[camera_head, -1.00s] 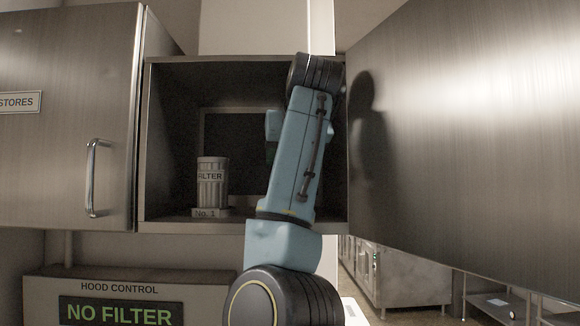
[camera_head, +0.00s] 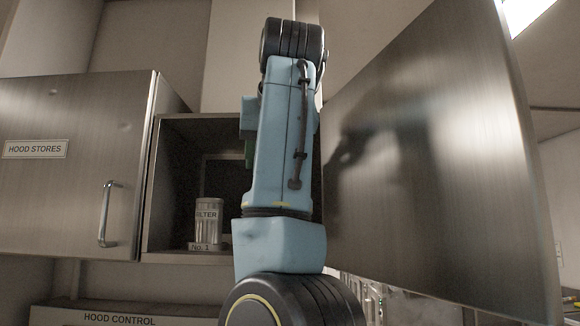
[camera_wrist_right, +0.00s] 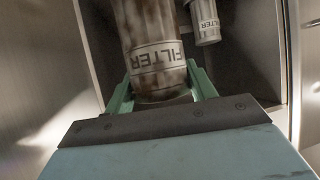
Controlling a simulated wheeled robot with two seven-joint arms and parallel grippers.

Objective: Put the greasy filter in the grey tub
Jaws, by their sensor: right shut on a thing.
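The greasy filter (camera_wrist_right: 152,38), a brown-stained cylinder with a FILTER band, is in the right wrist view. My right gripper (camera_wrist_right: 160,74) has its green fingers on both sides of it and is shut on it. In the head view my right arm stands up in the middle and hides the greasy filter. My left gripper and the grey tub are in neither view.
A cleaner filter (camera_head: 208,222) stands upright on the No. 1 holder (camera_head: 206,247) inside the open cupboard, also in the right wrist view (camera_wrist_right: 204,20). A shut HOOD STORES door (camera_head: 70,170) is at left. The open door (camera_head: 430,150) blocks the right side.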

